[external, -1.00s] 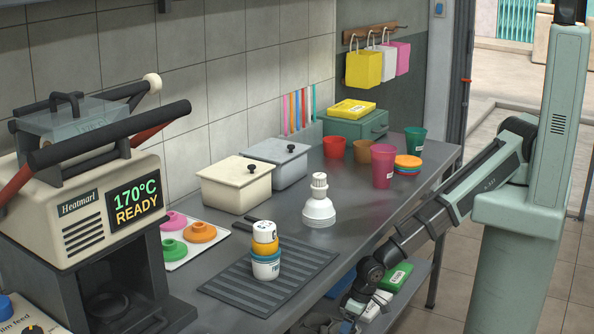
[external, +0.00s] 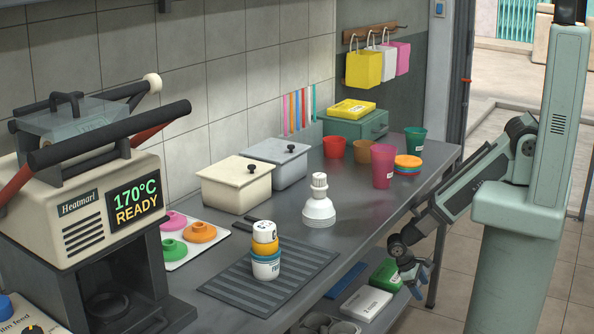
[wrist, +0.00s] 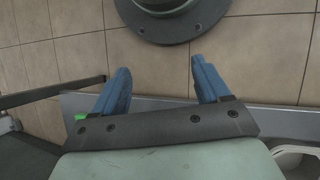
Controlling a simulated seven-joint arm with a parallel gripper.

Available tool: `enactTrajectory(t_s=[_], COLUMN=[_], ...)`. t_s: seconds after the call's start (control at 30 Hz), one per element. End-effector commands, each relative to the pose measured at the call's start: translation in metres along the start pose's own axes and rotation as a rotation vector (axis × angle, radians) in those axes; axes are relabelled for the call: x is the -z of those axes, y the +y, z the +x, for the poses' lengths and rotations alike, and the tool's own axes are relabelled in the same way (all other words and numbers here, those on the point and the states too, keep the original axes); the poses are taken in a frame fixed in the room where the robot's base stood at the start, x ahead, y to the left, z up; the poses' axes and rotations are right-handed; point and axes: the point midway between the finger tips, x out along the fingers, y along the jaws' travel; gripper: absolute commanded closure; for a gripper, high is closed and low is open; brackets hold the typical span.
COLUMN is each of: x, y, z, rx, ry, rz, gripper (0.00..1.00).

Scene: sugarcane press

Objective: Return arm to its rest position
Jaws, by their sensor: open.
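My gripper (external: 420,284) hangs low beside the front edge of the steel counter, near the lower shelf, with my arm folded back toward my column. In the wrist view, my gripper (wrist: 160,92) shows two blue fingers spread wide apart with nothing between them. Beyond the fingers lie floor tiles (wrist: 60,45) and part of a round grey base at the top. In the external view the fingers are small and partly hard to make out.
The lower shelf holds a white box (external: 366,303) and a green box (external: 387,275). Open floor (external: 455,285) lies between counter and column.

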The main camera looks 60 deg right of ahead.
Motion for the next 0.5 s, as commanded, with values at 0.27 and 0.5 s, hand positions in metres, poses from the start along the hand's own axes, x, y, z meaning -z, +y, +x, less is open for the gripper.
enactTrajectory(t_s=[0.27,0.5], x=[-0.029,-0.052], y=[0.043,0.066], z=[0.019,0.032], rx=[0.118,0.219], ry=[-0.072,-0.108], rz=[0.008,0.009], gripper=[0.25,0.25])
